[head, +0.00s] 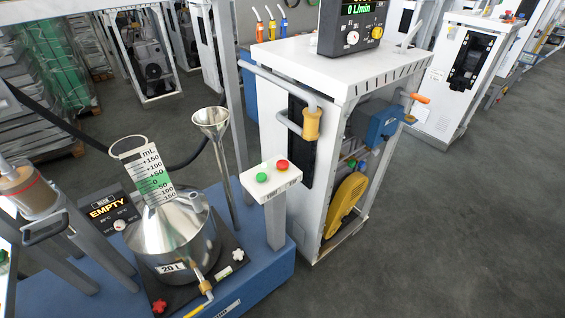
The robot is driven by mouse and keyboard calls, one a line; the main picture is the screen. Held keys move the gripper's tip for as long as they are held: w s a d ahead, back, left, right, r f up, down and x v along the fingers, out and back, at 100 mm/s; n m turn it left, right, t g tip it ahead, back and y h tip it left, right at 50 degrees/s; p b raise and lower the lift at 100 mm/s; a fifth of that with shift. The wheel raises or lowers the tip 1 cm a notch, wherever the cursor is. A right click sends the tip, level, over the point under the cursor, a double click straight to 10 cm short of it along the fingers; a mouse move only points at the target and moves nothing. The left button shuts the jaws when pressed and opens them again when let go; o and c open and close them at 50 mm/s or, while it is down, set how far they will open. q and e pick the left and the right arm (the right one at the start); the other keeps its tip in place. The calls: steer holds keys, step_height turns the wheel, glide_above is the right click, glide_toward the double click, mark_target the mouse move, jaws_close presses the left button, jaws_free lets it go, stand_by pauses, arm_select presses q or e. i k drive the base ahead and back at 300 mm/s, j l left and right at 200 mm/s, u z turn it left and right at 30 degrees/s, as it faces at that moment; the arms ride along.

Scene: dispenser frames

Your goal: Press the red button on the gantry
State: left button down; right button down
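A red button (282,164) sits on top of a small white control box (270,182), to the right of a green button (262,178). The box stands on a grey post (275,220) rising from a blue base (262,275), right of a steel vessel (178,232) marked 20 L. Nothing covers the red button. Neither of my grippers shows in the head view.
A funnel (211,122) on a stand and an upright grey post stand behind the control box. A white cabinet (290,62) with a yellow handle is close behind it on the right. A display (108,208) reads EMPTY. Open grey floor (450,225) lies right.

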mark_target(281, 164)
steer(key=i+l+u, duration=0.1)
steer(key=l+u, duration=1.2)
steer(key=l, duration=0.55)
steer(key=k+l+u, duration=0.1)
steer(key=l, duration=0.45)
steer(key=k, duration=0.05)
